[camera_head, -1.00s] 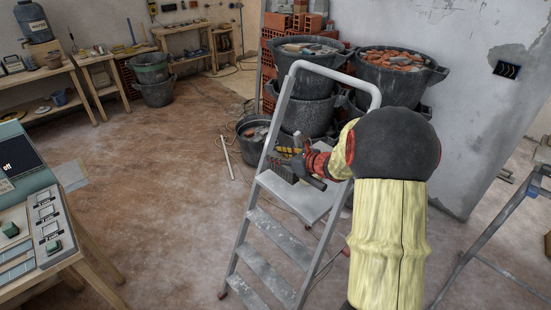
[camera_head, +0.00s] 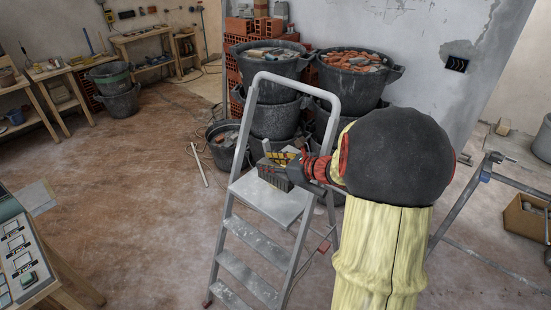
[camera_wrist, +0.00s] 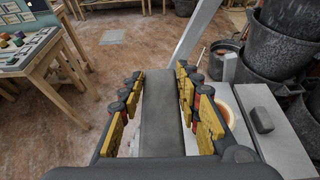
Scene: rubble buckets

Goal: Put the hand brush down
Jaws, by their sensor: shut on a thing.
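My gripper (camera_head: 286,165), with yellow and red finger parts, is shut on the hand brush (camera_head: 271,177). In the head view the brush's grey bristle block is at or just above the stepladder's top platform (camera_head: 285,206); I cannot tell whether they touch. In the wrist view the brush is a long dark grey bar (camera_wrist: 161,112) between the two rows of fingers (camera_wrist: 158,100). The gripper and arm hide part of the brush.
Rubble buckets (camera_head: 352,75) are stacked behind the ladder, beside red bricks (camera_head: 238,25). The ladder's rail (camera_head: 297,68) rises behind my gripper. A workbench (camera_head: 25,262) stands at left, a metal trestle (camera_head: 460,205) at right. Open floor (camera_head: 130,190) lies left of the ladder.

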